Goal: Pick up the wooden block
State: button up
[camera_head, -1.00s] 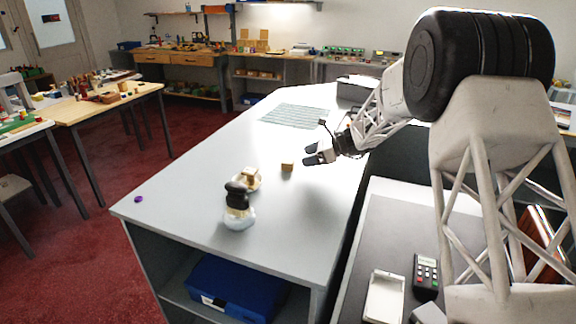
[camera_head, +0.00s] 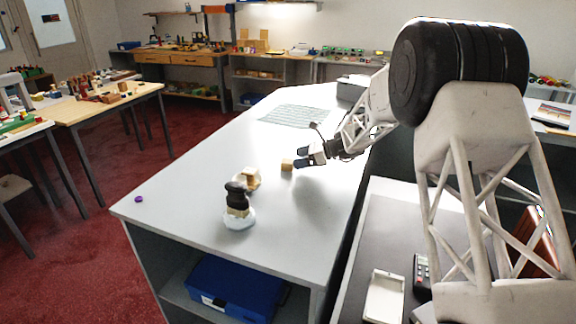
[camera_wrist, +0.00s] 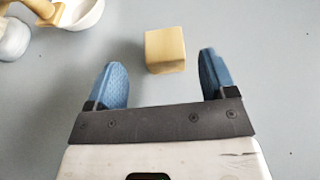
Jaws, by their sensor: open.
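The wooden block (camera_head: 287,165) is a small light-tan cube on the grey counter (camera_head: 200,205), near its middle. In the wrist view the block (camera_wrist: 165,50) sits just beyond and between my two blue fingertips, touching neither as far as I can see. My gripper (camera_head: 300,158) is open and empty, beside the block on its right in the head view. The wrist view shows the fingers of my gripper (camera_wrist: 160,75) spread wider than the block.
A white bowl (camera_head: 254,187) with a wooden piece in it stands left of the block. In front of it is a dark-topped object on a pale base (camera_head: 239,220). A small purple item (camera_head: 138,199) lies at the left edge. The far counter holds a green mat (camera_head: 295,115).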

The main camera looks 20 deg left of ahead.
aim_at(287, 160)
jog(key=shift+w+x, duration=0.1)
jog(key=shift+x, duration=1.2)
jog(key=shift+w+x, duration=0.15)
jog(key=shift+x, duration=1.15)
jog(key=c, duration=1)
jog(key=shift+r, duration=0.15)
